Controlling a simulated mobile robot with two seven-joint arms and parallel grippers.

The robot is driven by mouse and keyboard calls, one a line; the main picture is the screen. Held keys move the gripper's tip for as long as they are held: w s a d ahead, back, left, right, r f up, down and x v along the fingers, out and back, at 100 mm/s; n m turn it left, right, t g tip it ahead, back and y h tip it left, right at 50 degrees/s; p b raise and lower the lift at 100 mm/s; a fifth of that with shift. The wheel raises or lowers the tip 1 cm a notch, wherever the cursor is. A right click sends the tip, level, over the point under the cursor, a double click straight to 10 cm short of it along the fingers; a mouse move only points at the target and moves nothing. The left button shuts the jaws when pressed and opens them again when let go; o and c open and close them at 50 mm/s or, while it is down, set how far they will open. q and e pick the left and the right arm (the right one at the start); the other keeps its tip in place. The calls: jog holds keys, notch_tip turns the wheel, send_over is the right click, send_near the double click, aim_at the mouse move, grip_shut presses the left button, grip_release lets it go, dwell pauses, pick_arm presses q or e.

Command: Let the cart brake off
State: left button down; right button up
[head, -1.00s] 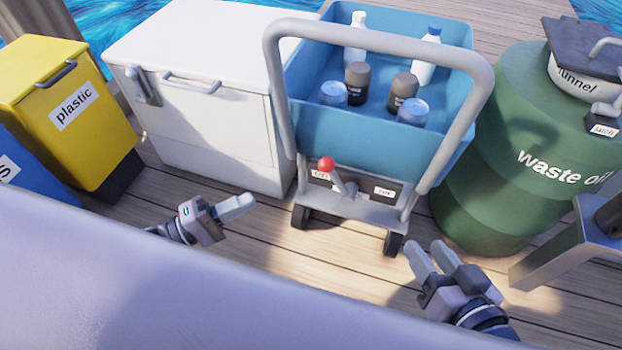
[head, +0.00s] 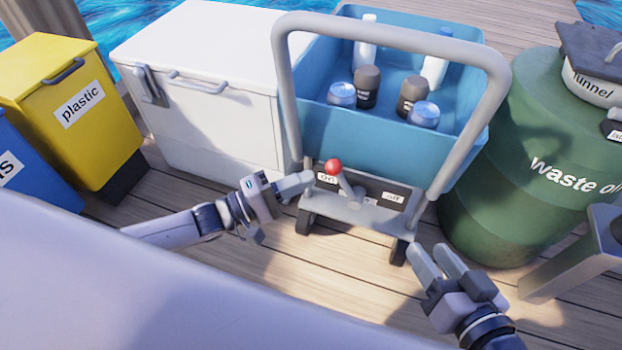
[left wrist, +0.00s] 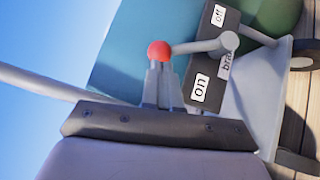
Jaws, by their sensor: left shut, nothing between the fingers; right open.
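The cart (head: 385,140) has a blue tub and a grey push handle. Low on its near side is a brake lever with a red knob (head: 333,167). The lever tilts left, toward the "on" label (head: 327,177); the "off" label (head: 393,197) is to the right. My left gripper (head: 308,178) is shut and empty, its tips just left of the knob. In the left wrist view the knob (left wrist: 159,51) shows just past the closed fingertips; whether they touch cannot be told. My right gripper (head: 428,252) is open and empty, near the cart's right wheel.
Bottles and cans stand in the tub. A white chest (head: 205,120) stands left of the cart and a green waste oil drum (head: 510,190) right. A yellow plastic bin (head: 75,110) is far left.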

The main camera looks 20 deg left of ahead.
aim_at(342, 180)
pick_arm(q)
jog(key=shift+x, duration=1.2)
pick_arm(e)
jog(key=shift+s+d, duration=0.25)
jog(key=shift+d, duration=0.15)
